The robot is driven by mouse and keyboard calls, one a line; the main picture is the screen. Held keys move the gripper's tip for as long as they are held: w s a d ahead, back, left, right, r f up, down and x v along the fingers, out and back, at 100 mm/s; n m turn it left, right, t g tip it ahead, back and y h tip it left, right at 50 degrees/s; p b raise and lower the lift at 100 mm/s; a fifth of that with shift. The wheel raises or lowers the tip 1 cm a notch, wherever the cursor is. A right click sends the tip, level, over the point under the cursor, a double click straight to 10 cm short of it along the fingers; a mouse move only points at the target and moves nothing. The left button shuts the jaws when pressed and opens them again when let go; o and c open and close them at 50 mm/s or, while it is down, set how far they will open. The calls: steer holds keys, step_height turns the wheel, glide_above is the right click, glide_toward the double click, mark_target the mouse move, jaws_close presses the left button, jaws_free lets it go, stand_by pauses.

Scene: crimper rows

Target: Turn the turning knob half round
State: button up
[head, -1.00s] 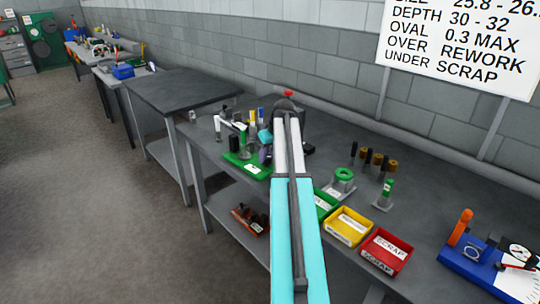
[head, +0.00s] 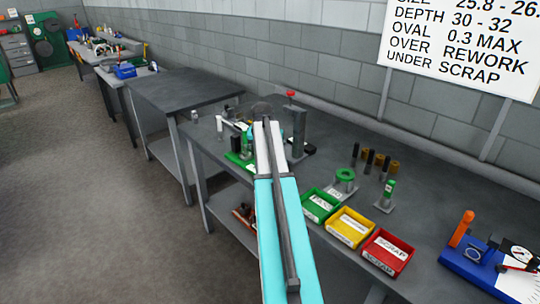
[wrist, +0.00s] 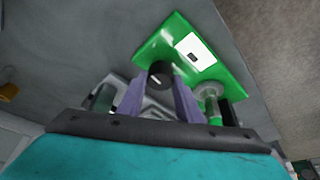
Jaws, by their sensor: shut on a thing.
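The turning knob (wrist: 160,73) is a dark round knob with a white line on its face, seen in the wrist view. My gripper (wrist: 160,90) has its two purple-grey fingers on either side of the knob and is shut on it. A green base plate (wrist: 150,47) with a white label lies beside the knob. In the head view the green plate (head: 236,161) shows to the left of my arm. My arm hides the knob and fingertips there.
A grey post with a red top (head: 298,130) stands just right of my arm. Green (head: 320,213), yellow (head: 349,241) and red (head: 387,266) bins line the bench front. A green ring fixture (head: 345,176) stands behind them. A clear dark table (head: 180,88) is further left.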

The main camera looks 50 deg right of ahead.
steer(key=m, duration=0.1)
steer(key=m+g, duration=0.1)
steer(key=m, duration=0.2)
steer(key=shift+w+a+m+g+h, duration=0.15)
steer(key=shift+w+m+g+h, duration=0.15)
steer(key=shift+w+m+h, duration=0.1)
steer(key=m, duration=0.2)
steer(key=m+g+b, duration=0.1)
steer(key=m, duration=0.1)
steer(key=shift+w+g, duration=0.15)
steer(key=shift+g, duration=0.15)
steer(key=m, duration=0.2)
steer(key=m+g+b, duration=0.1)
steer(key=m, duration=0.1)
steer(key=shift+w+f+m+g+y, duration=0.1)
steer(key=shift+m+g+y, duration=0.2)
steer(key=shift+y, duration=0.1)
steer(key=shift+m+g+y+b, duration=0.4)
steer(key=shift+m+g, duration=0.1)
steer(key=shift+m, duration=1.2)
steer(key=o, duration=1)
steer(key=shift+d, duration=0.2)
steer(key=shift+o, duration=0.2)
